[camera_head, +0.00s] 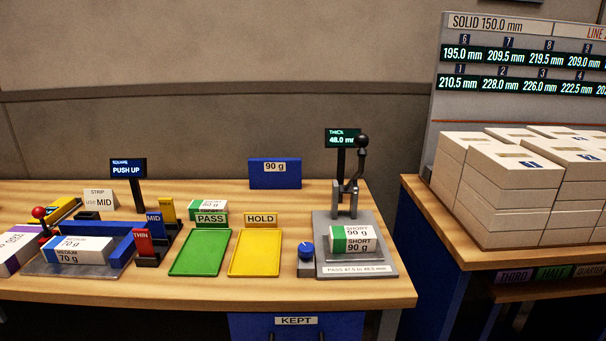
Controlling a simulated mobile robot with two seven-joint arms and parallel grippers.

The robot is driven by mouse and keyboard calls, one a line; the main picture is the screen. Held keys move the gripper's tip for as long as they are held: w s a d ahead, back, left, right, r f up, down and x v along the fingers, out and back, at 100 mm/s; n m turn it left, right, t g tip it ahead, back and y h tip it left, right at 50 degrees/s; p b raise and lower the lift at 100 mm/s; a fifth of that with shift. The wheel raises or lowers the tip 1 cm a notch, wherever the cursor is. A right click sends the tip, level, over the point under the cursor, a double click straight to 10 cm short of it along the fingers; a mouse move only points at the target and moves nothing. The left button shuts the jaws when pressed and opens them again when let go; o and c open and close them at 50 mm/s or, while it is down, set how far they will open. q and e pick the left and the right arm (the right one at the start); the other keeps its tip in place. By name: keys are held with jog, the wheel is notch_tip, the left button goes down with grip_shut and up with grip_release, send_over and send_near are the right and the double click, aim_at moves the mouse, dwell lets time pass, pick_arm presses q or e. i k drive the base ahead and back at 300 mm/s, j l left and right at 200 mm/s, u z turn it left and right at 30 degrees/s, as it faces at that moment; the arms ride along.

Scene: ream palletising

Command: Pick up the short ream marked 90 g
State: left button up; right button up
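The short ream marked 90 g (368,243) is white with a green end. It lies flat on the grey plate of the thickness gauge (342,220) at the right of the table. The gauge's display (342,138) reads THICK 48.0 mm. The gauge's upright and black-knobbed lever (362,142) stand just behind the ream. Nothing covers the ream's front, and its label faces me. Neither of my grippers shows in this view.
Left of the gauge are a blue knob (306,251), an empty yellow HOLD tray (255,254) and an empty green PASS tray (201,254). A blue 90 g bin (274,179) stands behind. A medium 70 g ream (80,250) lies left. Stacked reams (500,190) stand right.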

aim_at(342, 239)
jog(key=l+u, duration=0.8)
jog(key=l, duration=0.15)
jog(key=l+u, duration=0.1)
jog(key=l, duration=0.55)
jog(key=k+l, duration=0.1)
jog(key=l, duration=0.5)
jog(key=l+u, duration=0.15)
jog(key=l, duration=0.5)
jog(key=k, duration=0.05)
